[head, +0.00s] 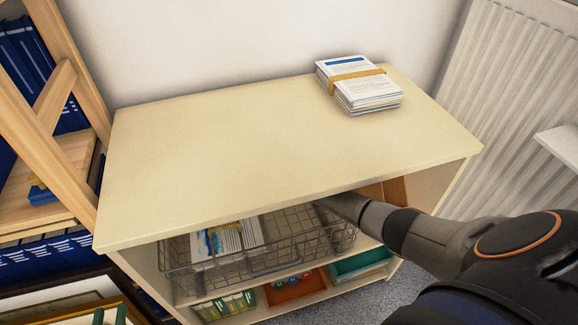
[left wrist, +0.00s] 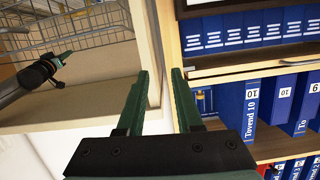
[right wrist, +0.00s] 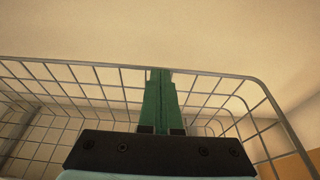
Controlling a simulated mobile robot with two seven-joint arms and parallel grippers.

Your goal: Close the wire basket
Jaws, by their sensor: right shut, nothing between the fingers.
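The wire basket (head: 285,250) is pulled part way out of the shelf unit, below its cream top. Papers and booklets (head: 228,240) lie in it. My right arm reaches in from the right over the basket's right side; its gripper is hidden in the head view. In the right wrist view my right gripper (right wrist: 160,72) is shut and empty, its tips at the basket's rim wire (right wrist: 110,66); I cannot tell if they touch. My left gripper (head: 109,315) is low at the left, open and empty. In the left wrist view its fingers (left wrist: 160,72) point at the unit's side edge.
The cream top (head: 200,160) holds only a banded paper stack (head: 360,85). Below the basket are an orange tray (head: 296,290) and a teal tray (head: 360,264). A wooden rack with blue binders (head: 40,50) stands left. A radiator (head: 515,80) is at the right.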

